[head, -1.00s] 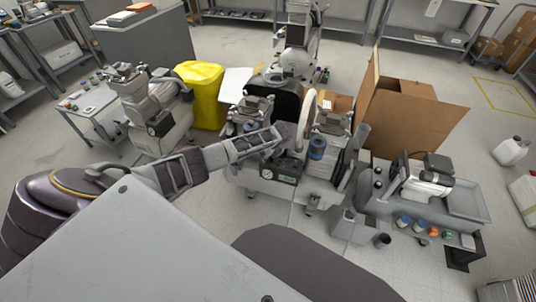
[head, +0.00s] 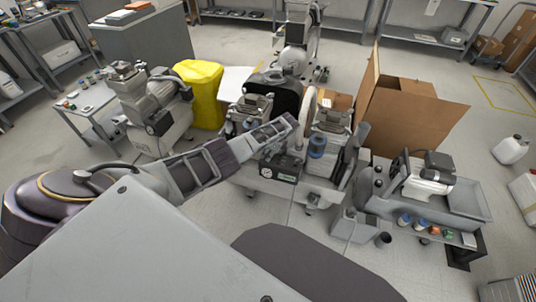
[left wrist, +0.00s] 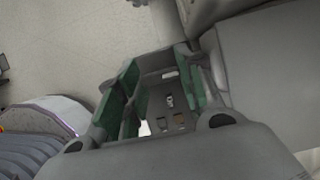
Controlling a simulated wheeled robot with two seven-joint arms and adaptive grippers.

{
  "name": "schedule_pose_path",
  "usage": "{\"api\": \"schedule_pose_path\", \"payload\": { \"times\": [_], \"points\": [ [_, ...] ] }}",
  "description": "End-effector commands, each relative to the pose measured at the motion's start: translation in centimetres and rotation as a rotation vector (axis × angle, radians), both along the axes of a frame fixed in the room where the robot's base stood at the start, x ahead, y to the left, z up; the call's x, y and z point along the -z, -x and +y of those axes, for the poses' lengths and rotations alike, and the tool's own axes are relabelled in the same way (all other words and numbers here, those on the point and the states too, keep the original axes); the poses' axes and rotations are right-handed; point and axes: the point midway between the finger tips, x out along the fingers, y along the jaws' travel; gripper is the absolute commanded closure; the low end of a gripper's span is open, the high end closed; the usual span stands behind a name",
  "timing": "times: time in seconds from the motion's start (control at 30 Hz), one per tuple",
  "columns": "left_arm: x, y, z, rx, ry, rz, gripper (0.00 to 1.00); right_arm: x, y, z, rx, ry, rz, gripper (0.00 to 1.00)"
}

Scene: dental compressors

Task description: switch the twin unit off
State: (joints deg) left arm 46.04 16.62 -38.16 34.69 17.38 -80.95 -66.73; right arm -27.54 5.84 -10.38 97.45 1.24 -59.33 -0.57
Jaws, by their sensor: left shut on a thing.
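The twin unit (head: 261,184) is a grey wheeled compressor in the middle of the head view, with two finned heads, blue-banded cylinders and a front panel with a round gauge (head: 283,178). The exact contact is partly hidden. My right gripper is not in view.
Another compressor (head: 161,125) stands at left beside a small table (head: 88,108). A yellow-covered thing (head: 200,95) and an open cardboard box (head: 405,118) stand behind. A grey bench unit (head: 467,200) is at right.

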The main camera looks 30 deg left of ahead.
Motion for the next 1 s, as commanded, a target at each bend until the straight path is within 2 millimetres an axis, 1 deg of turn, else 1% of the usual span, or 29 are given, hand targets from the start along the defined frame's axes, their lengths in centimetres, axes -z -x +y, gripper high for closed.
{"api": "schedule_pose_path", "payload": {
  "times": [0.2,0.57,0.6,0.77,1.0],
  "points": [
    [0.06,0.04,0.08,-0.035,-0.001,0.002,0.87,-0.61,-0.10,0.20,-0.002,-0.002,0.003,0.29],
    [0.03,0.04,0.10,-0.039,-0.001,0.001,0.87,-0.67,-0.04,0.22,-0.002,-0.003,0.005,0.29],
    [0.03,0.04,0.10,-0.039,-0.001,0.001,0.61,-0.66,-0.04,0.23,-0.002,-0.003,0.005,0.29],
    [0.02,0.03,0.09,-0.039,-0.001,0.000,0.41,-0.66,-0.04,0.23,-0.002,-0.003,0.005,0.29],
    [0.00,0.00,0.05,-0.038,0.000,0.000,0.41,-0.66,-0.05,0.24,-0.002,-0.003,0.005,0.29]
  ]
}}
